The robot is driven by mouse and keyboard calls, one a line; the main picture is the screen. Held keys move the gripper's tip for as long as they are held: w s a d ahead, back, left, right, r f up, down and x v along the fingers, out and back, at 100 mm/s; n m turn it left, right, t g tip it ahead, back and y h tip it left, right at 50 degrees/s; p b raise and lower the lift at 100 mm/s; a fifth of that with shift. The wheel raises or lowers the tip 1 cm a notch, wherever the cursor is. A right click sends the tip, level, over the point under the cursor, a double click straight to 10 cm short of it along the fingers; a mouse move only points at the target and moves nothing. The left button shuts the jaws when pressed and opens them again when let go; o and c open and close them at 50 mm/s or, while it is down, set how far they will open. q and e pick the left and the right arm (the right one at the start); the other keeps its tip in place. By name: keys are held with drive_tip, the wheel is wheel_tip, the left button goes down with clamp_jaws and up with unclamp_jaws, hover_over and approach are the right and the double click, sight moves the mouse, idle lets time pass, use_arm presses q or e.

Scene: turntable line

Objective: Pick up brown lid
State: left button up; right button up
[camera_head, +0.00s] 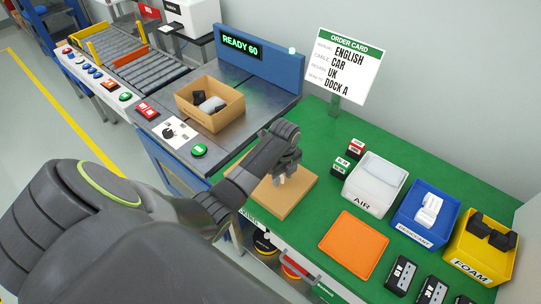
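The brown lid (298,198) is a flat tan square on the green table, left of the orange square. My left gripper (281,181) is over the lid, with its fingers pointing down at the lid's upper middle. The wrist hides part of the lid's left side. The fingertips are small, and I cannot tell whether they touch the lid or how far apart they are. My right gripper is not in view.
An open brown box (230,112) with dark and grey items stands on the metal station. An orange square (354,243) lies right of the lid. AIR (367,204), blue (405,230) and yellow FOAM (474,266) bins line the right. An order card (344,63) stands behind.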

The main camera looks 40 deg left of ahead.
use_arm(q)
drive_tip(key=shift+c, duration=0.2)
clamp_jaws()
drive_tip(key=shift+r, duration=0.1)
